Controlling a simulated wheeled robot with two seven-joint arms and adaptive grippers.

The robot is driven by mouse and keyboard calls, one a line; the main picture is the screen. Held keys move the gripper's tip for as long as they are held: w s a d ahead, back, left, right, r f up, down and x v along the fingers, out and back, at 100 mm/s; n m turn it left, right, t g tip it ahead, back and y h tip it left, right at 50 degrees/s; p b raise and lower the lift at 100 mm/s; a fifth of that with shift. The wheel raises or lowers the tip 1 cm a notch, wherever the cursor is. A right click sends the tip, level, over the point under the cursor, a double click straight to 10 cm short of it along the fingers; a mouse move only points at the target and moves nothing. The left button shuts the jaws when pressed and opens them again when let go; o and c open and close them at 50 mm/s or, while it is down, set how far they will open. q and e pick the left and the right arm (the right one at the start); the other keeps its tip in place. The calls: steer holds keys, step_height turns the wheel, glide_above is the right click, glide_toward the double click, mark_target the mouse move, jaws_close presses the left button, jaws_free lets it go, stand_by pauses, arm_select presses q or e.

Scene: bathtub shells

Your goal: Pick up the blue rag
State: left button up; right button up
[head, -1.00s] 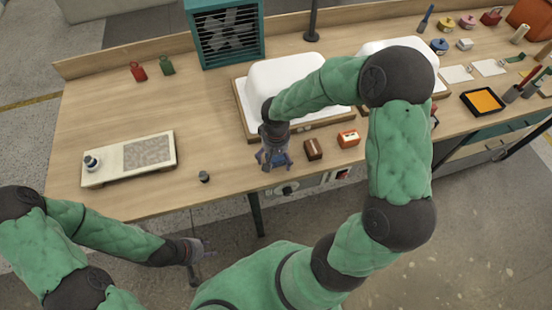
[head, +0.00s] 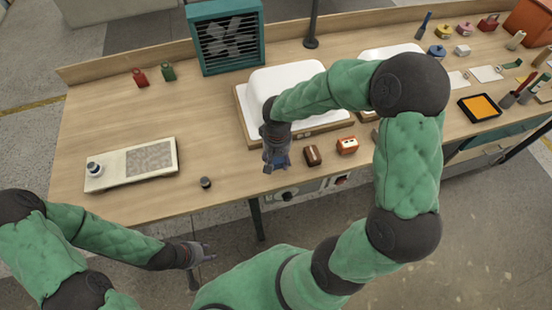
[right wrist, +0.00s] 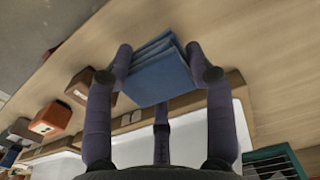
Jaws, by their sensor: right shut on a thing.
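The blue rag (right wrist: 160,75) is a folded, layered cloth between the fingers of my right gripper (right wrist: 160,68) in the right wrist view. The gripper is shut on it, with fingers at both sides. In the head view, my right gripper (head: 277,158) is over the front part of the table, in front of the white tub shell, and the rag (head: 279,161) shows mostly hidden among its fingers. I cannot tell whether the rag touches the table. My left gripper (head: 202,255) is off the table's front edge, away from the rag, with its fingers apart and empty.
A white tub shell (head: 283,88) on a wooden base stands behind the right gripper. A brown block (head: 312,155) and an orange-and-white block (head: 347,145) lie just right of it. A board (head: 132,164) and a small dark knob (head: 206,183) are to the left. The table's left middle is clear.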

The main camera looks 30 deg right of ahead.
steer(key=s+r+p, duration=0.3)
steer(key=s+r, duration=0.6)
steer(key=s, duration=0.4)
steer(key=shift+s+d+p, duration=0.15)
steer(key=shift+d+p, duration=0.05)
steer(key=shift+p, duration=0.2)
